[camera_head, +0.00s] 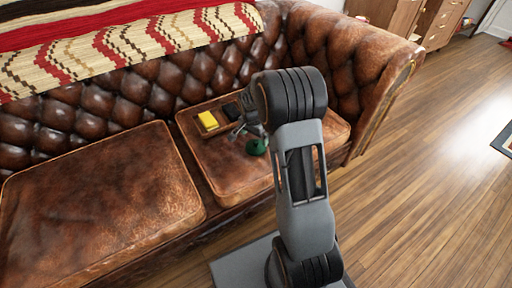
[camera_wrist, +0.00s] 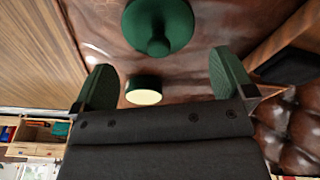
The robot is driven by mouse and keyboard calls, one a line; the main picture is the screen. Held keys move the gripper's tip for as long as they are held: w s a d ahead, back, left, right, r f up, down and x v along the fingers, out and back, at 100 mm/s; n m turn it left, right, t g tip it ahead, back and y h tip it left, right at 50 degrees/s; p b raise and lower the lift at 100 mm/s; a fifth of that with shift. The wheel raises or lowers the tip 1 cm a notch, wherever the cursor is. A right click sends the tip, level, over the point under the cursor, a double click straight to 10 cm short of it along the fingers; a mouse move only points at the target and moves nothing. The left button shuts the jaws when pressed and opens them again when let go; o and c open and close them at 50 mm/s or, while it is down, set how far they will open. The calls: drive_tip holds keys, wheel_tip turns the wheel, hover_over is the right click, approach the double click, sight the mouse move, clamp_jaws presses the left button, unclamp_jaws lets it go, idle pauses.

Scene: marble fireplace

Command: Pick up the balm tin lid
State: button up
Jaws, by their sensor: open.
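The balm tin lid, a dark green disc with a round knob, lies on the brown leather seat; it shows in the wrist view (camera_wrist: 158,22) at the top centre and in the head view (camera_head: 257,147). The green balm tin (camera_wrist: 143,91), with a pale cream face, shows below the lid in the wrist view, apart from it. My gripper (camera_wrist: 161,62) is open and empty, its two fingers wide apart, with the lid beyond the fingertips. In the head view my gripper (camera_head: 243,131) is just above and left of the lid, partly hidden by my arm.
The left seat cushion (camera_head: 95,205) is clear.

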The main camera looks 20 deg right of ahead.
sight(256, 141)
drive_tip(key=f+b, duration=0.1)
drive_tip(key=f, duration=0.2)
drive_tip(key=f+b, duration=0.1)
drive_tip(key=f, duration=0.1)
drive_tip(key=shift+w+d+b, duration=0.1)
drive_tip(key=shift+d+b, duration=0.15)
drive_tip(key=shift+b, duration=0.1)
drive_tip(key=c, duration=0.6)
drive_tip(key=shift+o, duration=0.2)
drive_tip(key=shift+r, duration=0.15)
